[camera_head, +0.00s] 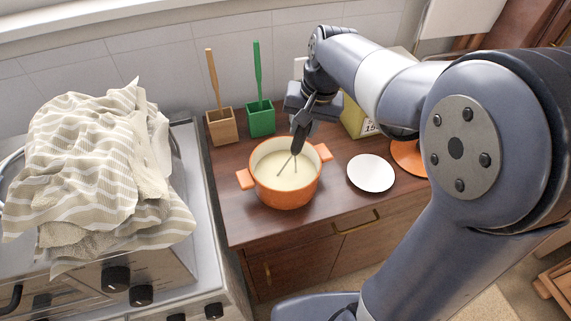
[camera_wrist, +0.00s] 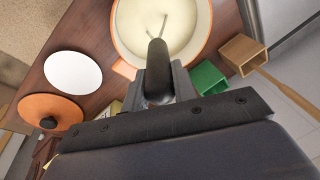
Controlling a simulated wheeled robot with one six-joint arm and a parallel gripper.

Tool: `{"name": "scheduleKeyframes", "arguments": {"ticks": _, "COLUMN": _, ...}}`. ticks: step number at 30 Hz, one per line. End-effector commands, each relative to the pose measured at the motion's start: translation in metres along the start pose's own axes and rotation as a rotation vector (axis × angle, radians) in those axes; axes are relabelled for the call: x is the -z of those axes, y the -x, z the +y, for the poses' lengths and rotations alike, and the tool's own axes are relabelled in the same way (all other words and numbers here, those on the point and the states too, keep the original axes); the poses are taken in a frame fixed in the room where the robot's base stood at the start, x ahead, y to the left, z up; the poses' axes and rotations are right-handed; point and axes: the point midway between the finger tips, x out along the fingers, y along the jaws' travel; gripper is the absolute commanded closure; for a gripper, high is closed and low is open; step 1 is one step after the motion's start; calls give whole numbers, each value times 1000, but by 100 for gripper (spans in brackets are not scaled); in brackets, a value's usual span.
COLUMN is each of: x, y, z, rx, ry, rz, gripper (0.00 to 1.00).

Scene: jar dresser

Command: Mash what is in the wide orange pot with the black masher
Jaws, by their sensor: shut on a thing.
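The wide orange pot (camera_head: 285,190) stands on the brown dresser top and holds a smooth, pale cream-coloured mass (camera_head: 272,169). My gripper (camera_head: 304,121) is above the pot's far right side, shut on the dark handle of the black masher (camera_head: 299,139). The masher tilts a little, and its two thin metal wires reach down into the mass. Its lower end is hidden in the mass. In the wrist view the masher handle (camera_wrist: 158,72) points away from my gripper (camera_wrist: 160,92) towards the pot (camera_wrist: 208,48).
A white plate (camera_head: 371,173) and an orange lid (camera_head: 408,157) lie right of the pot. Wooden (camera_head: 221,127) and green (camera_head: 261,119) holders with upright handles stand behind it. A yellow box (camera_head: 354,119) is behind my gripper. A striped cloth (camera_head: 95,170) covers the stove at left.

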Motion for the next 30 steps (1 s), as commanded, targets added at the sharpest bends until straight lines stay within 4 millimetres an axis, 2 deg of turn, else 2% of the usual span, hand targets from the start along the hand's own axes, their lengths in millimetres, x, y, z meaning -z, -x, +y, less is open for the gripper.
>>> {"name": "scheduleKeyframes", "arguments": {"ticks": 3, "x": -1, "y": -11, "z": 2, "rx": 0, "ry": 0, "rz": 1, "gripper": 97}}
{"name": "scheduleKeyframes", "arguments": {"ticks": 8, "x": 0, "y": -3, "z": 0, "rx": 1, "ry": 0, "rz": 1, "gripper": 97}}
{"name": "scheduleKeyframes", "arguments": {"ticks": 21, "x": 6, "y": 37, "z": -8, "rx": 0, "ry": 0, "rz": 2, "gripper": 97}}
{"name": "scheduleKeyframes", "arguments": {"ticks": 30, "x": 6, "y": 37, "z": -8, "rx": 0, "ry": 0, "rz": 2, "gripper": 97}}
